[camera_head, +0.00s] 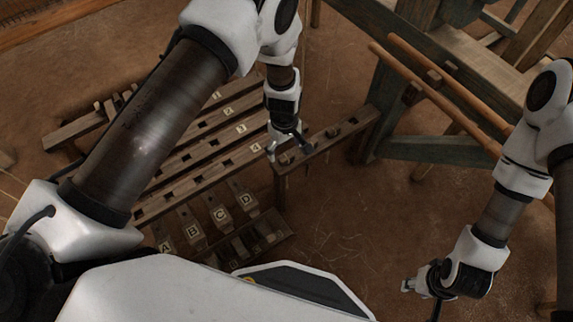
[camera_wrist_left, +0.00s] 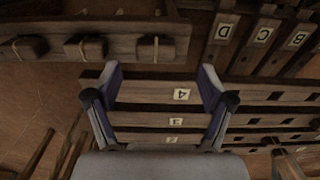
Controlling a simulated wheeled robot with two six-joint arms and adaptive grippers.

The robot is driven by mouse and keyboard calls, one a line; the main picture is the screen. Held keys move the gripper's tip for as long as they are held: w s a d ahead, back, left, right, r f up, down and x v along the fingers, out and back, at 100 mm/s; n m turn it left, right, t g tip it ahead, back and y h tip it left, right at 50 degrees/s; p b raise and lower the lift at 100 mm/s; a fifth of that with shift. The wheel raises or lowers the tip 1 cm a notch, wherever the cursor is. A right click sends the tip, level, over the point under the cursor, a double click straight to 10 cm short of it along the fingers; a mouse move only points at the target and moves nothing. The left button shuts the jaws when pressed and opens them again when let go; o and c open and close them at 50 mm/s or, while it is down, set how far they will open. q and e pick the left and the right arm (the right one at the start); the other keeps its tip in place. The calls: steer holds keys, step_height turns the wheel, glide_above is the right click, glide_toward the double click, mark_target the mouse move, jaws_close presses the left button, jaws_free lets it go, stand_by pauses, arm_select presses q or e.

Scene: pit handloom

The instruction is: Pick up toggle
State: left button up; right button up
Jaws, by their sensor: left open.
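Small wooden toggle-like blocks sit in a row on a short wooden rail (camera_head: 322,141), right of my left gripper (camera_head: 287,148). In the left wrist view the rail (camera_wrist_left: 118,52) crosses the upper left, and its nearest block (camera_wrist_left: 155,48) has a pale band. Which block is the toggle, I cannot tell. My left gripper is open, with its fingers apart at the rail's near end.
Slotted wooden bars (camera_head: 196,158) numbered with white labels lie left of the gripper. The loom frame (camera_head: 440,150) with round poles fills the upper right. Bare earth floor (camera_head: 345,215) is clear between the arms.

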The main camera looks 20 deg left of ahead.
mark_target(287, 157)
arm_select(q)
steer(key=f+b, duration=0.1)
steer(key=f, duration=0.1)
steer(key=f+b, duration=0.1)
steer(key=f, duration=0.2)
steer(key=shift+w+d+f, duration=0.15)
steer(key=shift+d+f, duration=0.05)
steer(key=shift+r, duration=0.1)
steer(key=c, duration=1.1)
